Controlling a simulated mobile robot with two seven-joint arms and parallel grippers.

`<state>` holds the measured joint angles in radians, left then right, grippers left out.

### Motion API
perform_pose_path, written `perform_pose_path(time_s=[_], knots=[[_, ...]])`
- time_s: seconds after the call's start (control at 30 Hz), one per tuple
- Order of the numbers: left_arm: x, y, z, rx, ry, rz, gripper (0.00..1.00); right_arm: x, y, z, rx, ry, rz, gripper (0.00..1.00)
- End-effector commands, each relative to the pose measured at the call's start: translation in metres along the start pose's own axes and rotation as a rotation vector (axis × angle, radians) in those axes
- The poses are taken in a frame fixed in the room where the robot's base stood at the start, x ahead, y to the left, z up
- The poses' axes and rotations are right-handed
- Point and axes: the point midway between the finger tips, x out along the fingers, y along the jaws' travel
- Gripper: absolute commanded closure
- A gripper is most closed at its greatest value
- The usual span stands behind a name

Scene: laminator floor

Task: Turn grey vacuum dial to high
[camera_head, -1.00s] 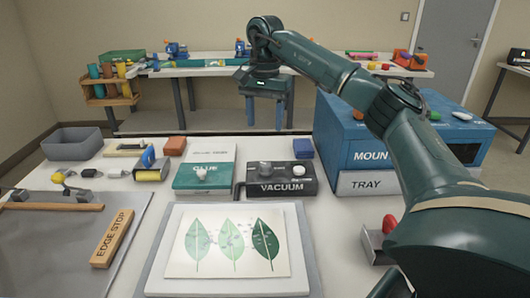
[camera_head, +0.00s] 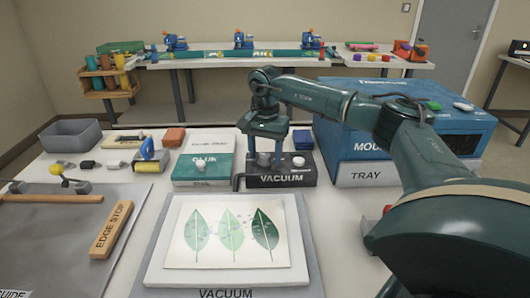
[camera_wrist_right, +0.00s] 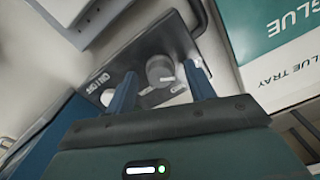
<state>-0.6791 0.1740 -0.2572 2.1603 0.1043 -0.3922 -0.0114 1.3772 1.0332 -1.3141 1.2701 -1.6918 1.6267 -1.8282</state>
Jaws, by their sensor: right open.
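The black vacuum box (camera_head: 281,181), labelled VACUUM, stands on the table behind the white tray with the leaf print. Its grey dial (camera_head: 264,159) is on the left of its top, and a white knob (camera_head: 298,162) is on the right. My right gripper (camera_head: 265,158) points down over the grey dial, fingers open. In the right wrist view the grey dial (camera_wrist_right: 160,70) shows between the two blue fingertips (camera_wrist_right: 160,76), with space visible around it; I cannot tell whether either finger touches it. The dial's setting is not readable. My left gripper is not in view.
The green-and-white glue box (camera_head: 203,171) stands close left of the vacuum box. A small blue block (camera_head: 303,140) sits behind it, and the blue machine with a TRAY drawer (camera_head: 375,175) is to the right. The leaf print tray (camera_head: 160,272) lies in front.

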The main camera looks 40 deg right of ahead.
Motion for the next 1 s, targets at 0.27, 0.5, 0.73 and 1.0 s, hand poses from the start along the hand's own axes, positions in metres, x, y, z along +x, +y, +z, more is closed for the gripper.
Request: perform_pose_path(time_s=[0.27,0.5,0.73,1.0], knots=[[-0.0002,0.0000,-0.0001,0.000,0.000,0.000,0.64,0.0015,0.0002,-0.0002,0.001,0.000,0.000,0.46],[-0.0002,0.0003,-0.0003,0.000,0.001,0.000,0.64,0.0012,0.0001,-0.0001,0.000,0.000,0.000,0.66],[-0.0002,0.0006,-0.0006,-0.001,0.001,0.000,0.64,0.0011,0.0002,-0.0001,0.000,0.000,0.001,0.85],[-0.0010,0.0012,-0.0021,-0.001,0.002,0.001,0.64,0.0006,0.0003,-0.0001,0.014,-0.001,0.001,0.90]])
